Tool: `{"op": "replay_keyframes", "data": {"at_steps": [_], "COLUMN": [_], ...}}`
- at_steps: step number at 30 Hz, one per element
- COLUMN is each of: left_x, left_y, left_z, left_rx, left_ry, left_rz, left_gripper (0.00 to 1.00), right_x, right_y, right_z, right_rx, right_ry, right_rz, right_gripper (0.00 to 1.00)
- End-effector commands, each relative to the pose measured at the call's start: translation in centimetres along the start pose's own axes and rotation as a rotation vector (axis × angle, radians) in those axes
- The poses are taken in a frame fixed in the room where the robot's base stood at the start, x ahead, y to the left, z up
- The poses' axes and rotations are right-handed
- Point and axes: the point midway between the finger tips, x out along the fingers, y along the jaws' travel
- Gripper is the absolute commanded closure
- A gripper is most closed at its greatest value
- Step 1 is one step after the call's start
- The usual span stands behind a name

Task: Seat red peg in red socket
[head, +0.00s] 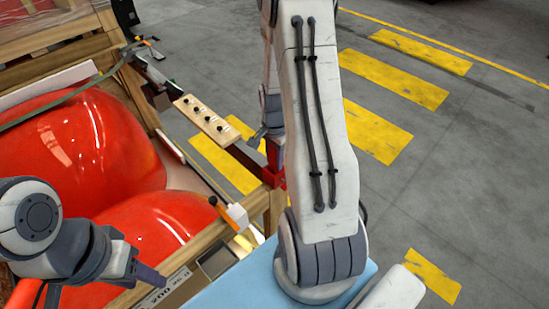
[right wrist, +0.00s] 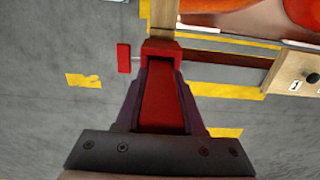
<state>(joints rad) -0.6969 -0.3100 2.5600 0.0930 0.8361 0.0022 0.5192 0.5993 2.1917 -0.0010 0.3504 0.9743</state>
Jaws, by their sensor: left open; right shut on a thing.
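My right gripper (right wrist: 166,98) is shut on a red tapered piece (right wrist: 163,105), which lies between its two dark fingers. A brighter red block (right wrist: 160,50) with a thin rod and small red end plate (right wrist: 123,57) is at the fingertips. I cannot tell which red part is the peg and which the socket, or whether one is inside the other. In the head view the red block (head: 273,172) is by the wooden crate's corner, partly behind my right arm. My left gripper (head: 150,275) is open and empty at lower left, over the crate's front edge.
Glossy red nosecones (head: 80,145) fill the wooden crate. A wooden board (head: 203,118) with several black knobs lies on its far right edge. An orange-and-black tool (head: 228,213) and white block (head: 239,216) are near the front rail. Floor on the right is clear.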

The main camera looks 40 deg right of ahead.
Motion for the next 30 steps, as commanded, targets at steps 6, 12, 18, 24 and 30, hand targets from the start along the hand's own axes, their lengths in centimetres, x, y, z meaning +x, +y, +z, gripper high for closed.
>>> {"op": "replay_keyframes", "data": {"at_steps": [6, 12, 18, 24, 30], "left_x": [0.2, 0.2, 0.0, -0.3, 0.8], "left_y": [0.0, 0.0, 0.0, 0.0, -0.1], "left_z": [0.0, 0.0, 0.0, 0.0, 0.1], "left_rx": [-0.001, -0.001, 0.000, 0.001, -0.001], "left_ry": [0.000, 0.000, 0.000, 0.001, 0.000], "left_rz": [0.000, 0.000, 0.000, 0.000, 0.000], "left_gripper": [0.50, 0.50, 0.50, 0.50, 0.50], "right_x": [0.3, 0.3, 0.1, -1.8, -5.9], "right_y": [0.0, 0.0, 0.0, -0.1, -0.2], "right_z": [0.0, 0.0, 0.0, -0.1, -0.1], "right_rx": [0.000, 0.000, 0.000, 0.000, 0.000], "right_ry": [0.000, 0.000, 0.000, 0.004, 0.006], "right_rz": [0.000, 0.000, 0.000, -0.006, -0.008], "right_gripper": [0.55, 0.33, 0.33, 0.33, 0.33]}}
